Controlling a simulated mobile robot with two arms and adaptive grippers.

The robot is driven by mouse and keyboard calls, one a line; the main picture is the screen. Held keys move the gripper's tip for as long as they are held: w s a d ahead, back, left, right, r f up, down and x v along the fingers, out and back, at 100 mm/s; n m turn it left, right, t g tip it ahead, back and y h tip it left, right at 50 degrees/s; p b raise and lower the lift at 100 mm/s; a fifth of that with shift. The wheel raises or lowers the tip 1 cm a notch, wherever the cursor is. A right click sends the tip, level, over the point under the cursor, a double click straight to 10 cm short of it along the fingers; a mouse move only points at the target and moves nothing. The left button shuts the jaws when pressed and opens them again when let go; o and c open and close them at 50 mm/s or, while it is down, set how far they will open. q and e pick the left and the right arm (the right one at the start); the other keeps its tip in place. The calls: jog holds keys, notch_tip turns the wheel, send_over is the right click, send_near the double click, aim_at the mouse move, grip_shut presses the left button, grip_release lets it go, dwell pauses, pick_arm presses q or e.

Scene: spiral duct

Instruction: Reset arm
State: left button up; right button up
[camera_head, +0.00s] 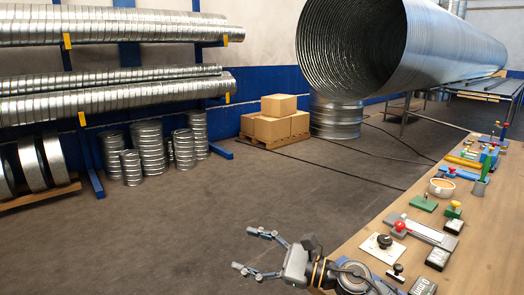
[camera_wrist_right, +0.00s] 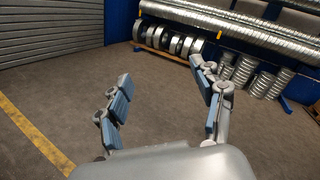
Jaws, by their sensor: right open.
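My right gripper (camera_head: 256,252) shows at the bottom middle of the head view, left of the workbench edge and over the bare floor. Its two fingers are spread apart, pointing left, with nothing between them. In the right wrist view the open fingers of the right gripper (camera_wrist_right: 165,100) show against the floor, empty. My left gripper is in neither view.
A wooden workbench (camera_head: 475,240) with several tools and a cup (camera_head: 442,187) is at the right. Boxes (camera_head: 272,128) on a pallet and duct racks (camera_head: 110,95) line the back. The floor (camera_head: 190,220) between is clear.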

jog(key=d+f+m+t+h, duration=0.2)
jog(key=d+m+t+h, duration=0.4)
jog(key=m, duration=0.9)
jog(key=d+f+m+t+h, duration=0.2)
jog(key=d+m+t+h, duration=0.35)
jog(key=m, duration=0.95)
jog(key=s+d+f+m+g+h, duration=0.55)
jog(key=s+d+f+m, duration=0.4)
jog(key=f+m, duration=0.4)
jog(key=s+d+f+m+g, duration=0.1)
jog(key=s+f+m+g, duration=0.35)
jog(key=s, duration=0.65)
jog(key=s+d+f+m+g, duration=0.1)
jog(key=s+f+m+g, duration=0.35)
jog(key=s, duration=0.55)
notch_tip(320, 180, down, 24)
jog(key=s+g, duration=0.1)
jog(key=s, duration=0.1)
jog(key=s+d+f+g, duration=0.1)
jog(key=s+d+f, duration=0.2)
jog(key=s+f, duration=1.4)
jog(key=shift+s+f+g+p, duration=0.25)
jog(key=shift+f+g+p, duration=0.05)
jog(key=shift+p, duration=0.15)
